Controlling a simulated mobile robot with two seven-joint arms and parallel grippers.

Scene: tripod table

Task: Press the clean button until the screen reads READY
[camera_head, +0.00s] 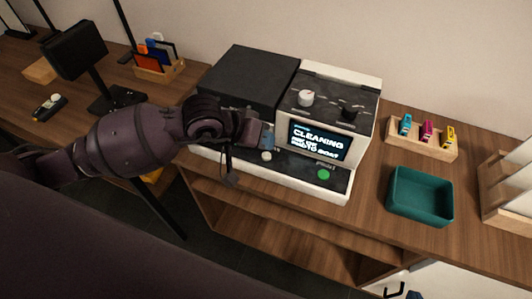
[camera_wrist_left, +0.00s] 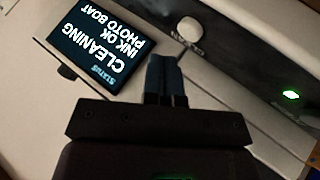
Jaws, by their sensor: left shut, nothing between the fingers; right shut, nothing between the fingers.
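The printer (camera_head: 318,90) stands on the wooden table, its screen (camera_head: 318,141) reading CLEANING, with INK OK and PHOTO BOAT below. The screen also shows upside down in the left wrist view (camera_wrist_left: 100,42). A round white button (camera_head: 266,156) sits left of and below the screen; it shows just beyond my fingertips in the left wrist view (camera_wrist_left: 187,28). My left gripper (camera_head: 268,141) is shut and empty, close to this button; contact cannot be told. My right gripper (camera_head: 413,295) barely shows at the bottom edge, shut.
A green round button (camera_head: 323,174) is on the front ledge, and a white knob (camera_head: 306,98) and black knob (camera_head: 348,113) are above the screen. A green light (camera_wrist_left: 291,95) glows in the wrist view. A teal tray (camera_head: 420,216) and cartridge rack (camera_head: 422,141) stand right.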

